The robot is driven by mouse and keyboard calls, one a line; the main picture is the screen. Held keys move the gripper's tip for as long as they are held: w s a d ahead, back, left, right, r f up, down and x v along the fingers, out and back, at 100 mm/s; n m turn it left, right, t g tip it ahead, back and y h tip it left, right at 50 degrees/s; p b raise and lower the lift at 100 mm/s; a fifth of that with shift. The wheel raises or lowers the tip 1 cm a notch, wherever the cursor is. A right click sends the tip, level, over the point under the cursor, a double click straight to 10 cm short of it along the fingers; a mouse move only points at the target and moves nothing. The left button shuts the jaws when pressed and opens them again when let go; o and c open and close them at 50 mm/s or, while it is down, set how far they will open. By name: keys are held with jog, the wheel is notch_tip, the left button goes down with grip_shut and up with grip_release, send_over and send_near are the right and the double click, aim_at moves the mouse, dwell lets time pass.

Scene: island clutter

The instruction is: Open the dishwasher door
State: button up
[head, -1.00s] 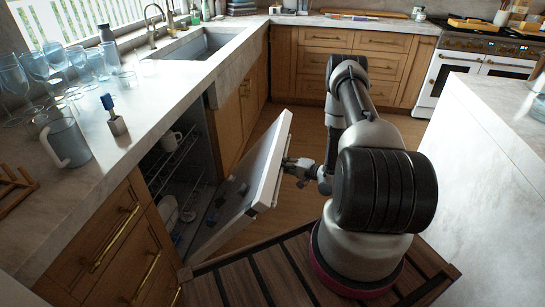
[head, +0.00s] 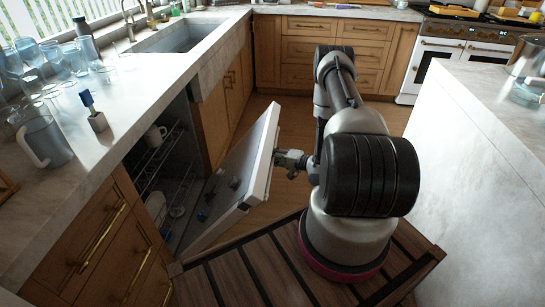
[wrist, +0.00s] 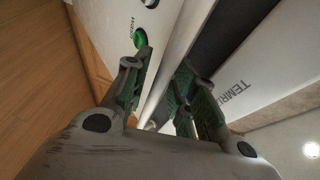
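The dishwasher door (head: 232,172) is a pale panel, tilted partly down and away from the dishwasher opening (head: 165,170) under the left counter. Its inner face points up and left. My gripper (head: 290,160) is at the outer side of the door, near its upper edge. In the wrist view, the two green-padded fingers of my gripper (wrist: 163,75) stand apart, with a pale edge of the door (wrist: 178,60) running between and beyond them. Contact with the door cannot be made out. A rack (head: 158,155) with a white mug shows inside the dishwasher.
Glasses and a jug (head: 42,140) stand on the left counter (head: 130,100), beside the sink (head: 190,37). A white island (head: 480,170) stands close on the right. Wooden floor (head: 278,108) is clear beyond the door.

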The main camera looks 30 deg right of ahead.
jog(key=v, duration=1.2)
jog(key=shift+w+r, duration=0.1)
jog(key=shift+c, duration=0.2)
